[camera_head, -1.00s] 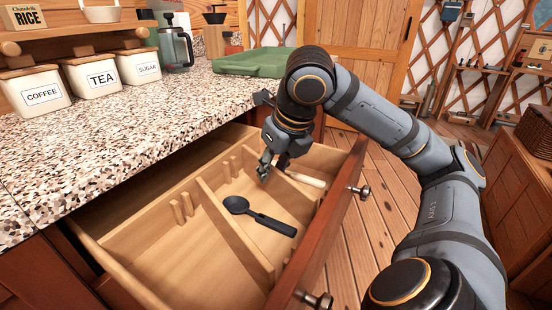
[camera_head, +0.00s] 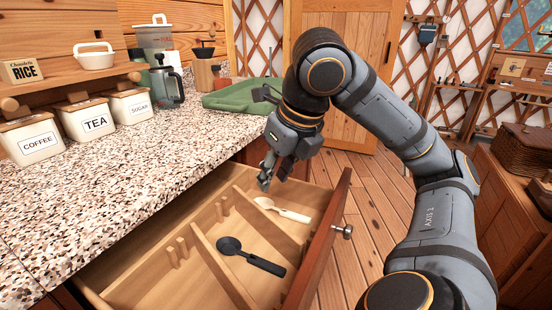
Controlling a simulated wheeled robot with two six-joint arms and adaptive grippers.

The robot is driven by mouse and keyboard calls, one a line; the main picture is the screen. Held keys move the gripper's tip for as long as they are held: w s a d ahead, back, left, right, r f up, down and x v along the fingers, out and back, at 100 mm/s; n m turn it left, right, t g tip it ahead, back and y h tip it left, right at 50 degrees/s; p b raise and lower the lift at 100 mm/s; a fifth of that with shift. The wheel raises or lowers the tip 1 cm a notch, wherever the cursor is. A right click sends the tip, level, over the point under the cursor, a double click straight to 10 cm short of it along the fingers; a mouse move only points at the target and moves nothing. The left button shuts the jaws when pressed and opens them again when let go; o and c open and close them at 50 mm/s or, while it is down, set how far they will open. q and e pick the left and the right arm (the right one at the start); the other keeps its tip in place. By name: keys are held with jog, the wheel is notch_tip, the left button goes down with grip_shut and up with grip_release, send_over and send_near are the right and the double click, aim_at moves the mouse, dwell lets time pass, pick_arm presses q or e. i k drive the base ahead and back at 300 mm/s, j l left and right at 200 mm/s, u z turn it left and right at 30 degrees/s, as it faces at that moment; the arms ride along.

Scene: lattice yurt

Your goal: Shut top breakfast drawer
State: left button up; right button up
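The wooden drawer (camera_head: 136,282) stands pulled out from under the speckled counter, its reddish front (camera_head: 322,245) facing right with a round metal knob (camera_head: 347,231). Inside, a black spoon (camera_head: 250,256) and a pale wooden spoon (camera_head: 282,210) lie in separate compartments between slanted dividers. My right gripper (camera_head: 275,176) points down above the drawer's far end, between the counter edge and the pale spoon. Its fingers are apart, with nothing seen between them. It does not appear to touch the drawer. My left gripper is not in view.
Wooden floor (camera_head: 365,180) is free right of the drawer front. A wooden chest (camera_head: 512,200) stands at the right.

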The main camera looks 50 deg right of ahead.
aim_at(158, 266)
jog(key=k, duration=1)
